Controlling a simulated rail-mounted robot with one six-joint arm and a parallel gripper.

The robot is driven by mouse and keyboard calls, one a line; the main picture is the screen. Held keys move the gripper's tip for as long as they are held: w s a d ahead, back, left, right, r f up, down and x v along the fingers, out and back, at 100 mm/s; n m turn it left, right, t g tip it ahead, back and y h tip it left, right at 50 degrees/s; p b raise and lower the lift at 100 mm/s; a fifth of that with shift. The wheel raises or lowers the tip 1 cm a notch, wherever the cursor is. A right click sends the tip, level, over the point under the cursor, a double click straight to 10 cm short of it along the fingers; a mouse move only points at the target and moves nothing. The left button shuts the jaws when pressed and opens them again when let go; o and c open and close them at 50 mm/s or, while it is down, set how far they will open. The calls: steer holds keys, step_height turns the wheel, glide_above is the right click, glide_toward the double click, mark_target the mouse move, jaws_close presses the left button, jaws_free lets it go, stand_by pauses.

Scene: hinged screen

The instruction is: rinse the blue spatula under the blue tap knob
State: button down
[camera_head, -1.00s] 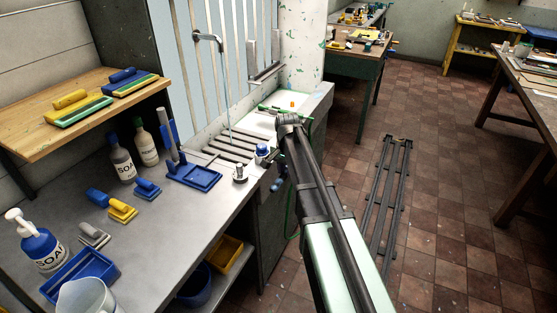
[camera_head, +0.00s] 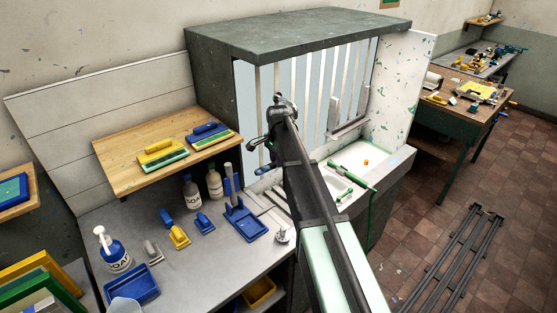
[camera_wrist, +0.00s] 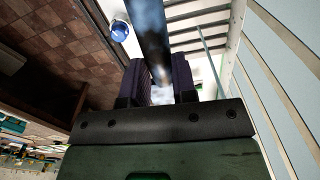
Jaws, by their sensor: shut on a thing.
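My gripper (camera_wrist: 160,82) is shut on a dark blue, blurred object that I take to be the blue spatula (camera_wrist: 150,32); it runs away from the fingers towards the top of the wrist view. In the head view my gripper (camera_head: 262,148) is raised in front of the slatted panel above the sink. The spatula cannot be made out clearly there. The blue tap knob (camera_wrist: 120,30) shows left of the spatula in the wrist view, apart from it. The spout and blue knob are hidden in the head view.
The white sink (camera_head: 362,158) lies right of my arm.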

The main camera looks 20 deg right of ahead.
steer(key=w+d+f+b, duration=0.1)
steer(key=w+d, duration=0.2)
steer(key=w, duration=0.3)
steer(key=w+d+f+b, duration=0.1)
steer(key=w+d+f, duration=0.1)
steer(key=w, duration=0.4)
steer(key=shift+w+d+b, duration=0.35)
steer(key=shift+d, duration=0.25)
steer(key=shift+s+d, duration=0.25)
steer(key=shift+d, duration=0.3)
steer(key=shift+a, duration=0.15)
steer(key=shift+w+a, duration=0.25)
steer(key=shift+a, duration=0.15)
steer(key=shift+s+d, duration=0.25)
steer(key=shift+d, duration=0.3)
steer(key=shift+a, duration=0.15)
